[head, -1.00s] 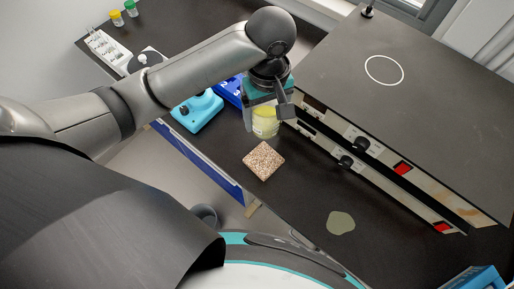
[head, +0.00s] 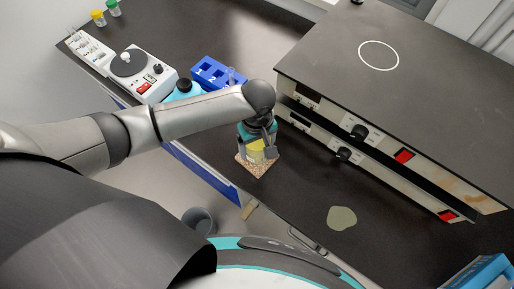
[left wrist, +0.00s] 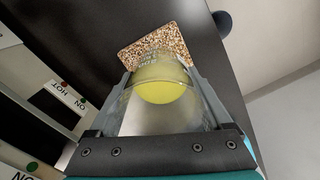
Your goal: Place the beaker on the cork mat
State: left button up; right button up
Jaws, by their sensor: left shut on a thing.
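The beaker (head: 255,150) is clear and holds yellow liquid. My left gripper (head: 257,146) is shut on it. The speckled cork mat (head: 262,170) lies on the black bench, below and around the beaker in the head view. In the left wrist view the beaker (left wrist: 160,88) sits between the two fingers (left wrist: 162,100), and the cork mat (left wrist: 158,45) shows past its base. I cannot tell whether the beaker touches the mat. My right gripper is not in view.
A hotplate unit with knobs (head: 375,110) stands right of the mat. A greenish puddle (head: 342,217) lies on clear bench at front right.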

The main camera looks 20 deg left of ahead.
pick_arm(q)
jog(key=shift+f, duration=0.45)
jog(key=o, duration=1.4)
jog(key=shift+f, duration=0.15)
notch_tip(320, 180, up, 12)
jog(key=p, duration=0.3)
